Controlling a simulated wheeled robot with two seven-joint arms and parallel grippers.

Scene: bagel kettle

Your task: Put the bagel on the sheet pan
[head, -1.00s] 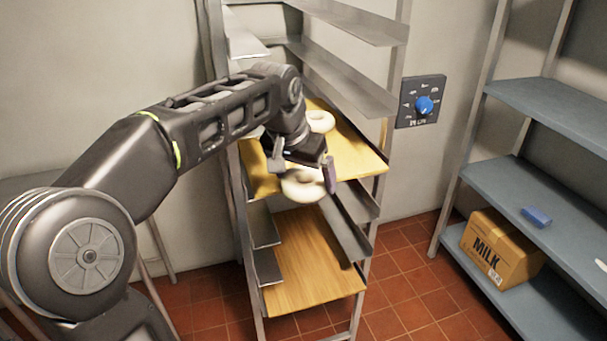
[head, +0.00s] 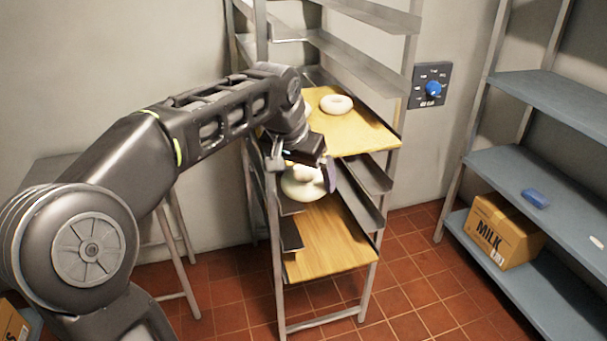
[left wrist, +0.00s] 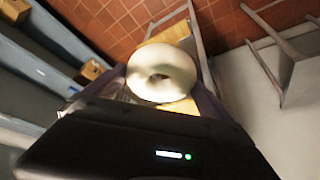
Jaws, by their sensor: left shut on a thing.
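A pale bagel (head: 303,184) is held in my left gripper (head: 308,172), in front of the rack and away from the upper board. The bagel also shows large in the left wrist view (left wrist: 162,73), between the fingers, partly hidden by the gripper body. A second bagel (head: 336,104) lies on the upper wooden board (head: 365,137) in the rack. Part of another pale round thing shows beside it, mostly behind my arm. A lower wooden board (head: 330,246) is bare where visible. No sheet pan is clearly identifiable. My right gripper is not in view.
The metal rack (head: 272,255) has posts and side rails close around my left gripper. A blue shelf unit (head: 530,180) stands at the right with a milk carton box (head: 502,231) and a blue block (head: 535,197). A blue dial (head: 433,89) is on the wall.

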